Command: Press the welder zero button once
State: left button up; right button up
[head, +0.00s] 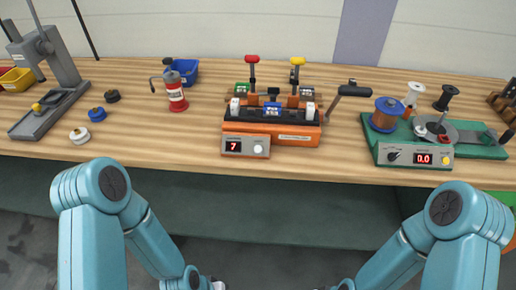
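An orange bench machine (290,132), which looks like the welder, stands at the middle of the wooden bench. A small grey panel on its front left has a red display (234,146) reading 7. To the right of the display is a round white button (258,149), facing me and uncovered. My two teal arms fold down in front of the bench, below its front edge. Their ends run off the bottom of the head view, so my grippers are out of sight. Nothing of mine touches the machine.
Right of the machine is a green unit (440,150) with a display reading 0.0, a knob and a yellow button. A black-handled lever (340,94) rises between them. A red-and-white can (176,98) stands to the left. The bench front (190,146) left of the panel is clear.

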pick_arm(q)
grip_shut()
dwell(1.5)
